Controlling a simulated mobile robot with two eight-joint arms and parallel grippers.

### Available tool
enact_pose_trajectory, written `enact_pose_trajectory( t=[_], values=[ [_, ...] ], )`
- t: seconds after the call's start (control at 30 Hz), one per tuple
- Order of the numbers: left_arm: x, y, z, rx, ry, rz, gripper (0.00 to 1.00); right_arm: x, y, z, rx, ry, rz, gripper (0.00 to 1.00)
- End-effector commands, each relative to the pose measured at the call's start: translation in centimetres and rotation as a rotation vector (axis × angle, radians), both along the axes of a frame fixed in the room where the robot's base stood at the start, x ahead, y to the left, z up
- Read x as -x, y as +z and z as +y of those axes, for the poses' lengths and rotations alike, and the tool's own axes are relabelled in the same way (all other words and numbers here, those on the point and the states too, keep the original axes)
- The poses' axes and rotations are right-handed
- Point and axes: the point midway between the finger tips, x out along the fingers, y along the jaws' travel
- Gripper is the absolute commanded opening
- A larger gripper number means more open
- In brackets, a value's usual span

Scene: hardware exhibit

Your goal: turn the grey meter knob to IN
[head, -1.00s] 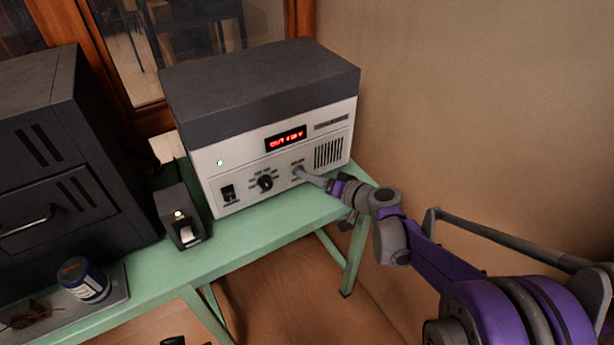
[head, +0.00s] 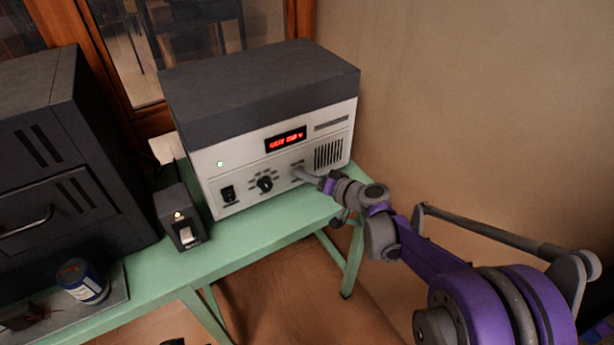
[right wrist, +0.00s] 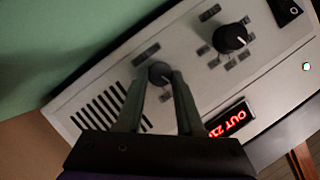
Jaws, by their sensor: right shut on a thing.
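The grey meter knob (right wrist: 159,73) is on the pale front panel of the boxy instrument (head: 250,165). In the right wrist view it sits between the fingertips of my right gripper (right wrist: 157,80), which is shut on it. In the head view my right gripper (head: 299,173) reaches the panel from the right and mostly hides the knob. The red display (head: 286,139) is lit. In the right wrist view the display (right wrist: 229,118) begins with OUT; its end is cut off by the gripper. My left gripper is not in view.
A larger black selector knob (head: 265,184) and a black rocker switch (head: 228,194) are left of the meter knob. A small dark box (head: 181,217) stands beside the instrument on the green bench (head: 240,238). A dark cabinet (head: 60,150) is at left. A wall is at right.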

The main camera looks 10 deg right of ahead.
Motion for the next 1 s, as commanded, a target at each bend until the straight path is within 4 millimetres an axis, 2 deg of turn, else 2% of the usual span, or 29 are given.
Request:
enact_pose_trajectory(
  t=[0.37, 1.0],
  values=[
    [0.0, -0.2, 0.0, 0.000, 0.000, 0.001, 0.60, 0.0, -0.1, -0.1, -0.058, -0.001, 0.018, 0.00],
    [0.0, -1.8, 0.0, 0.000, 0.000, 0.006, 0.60, -0.1, -0.6, -0.4, -0.504, -0.001, 0.164, 0.00]
  ],
)
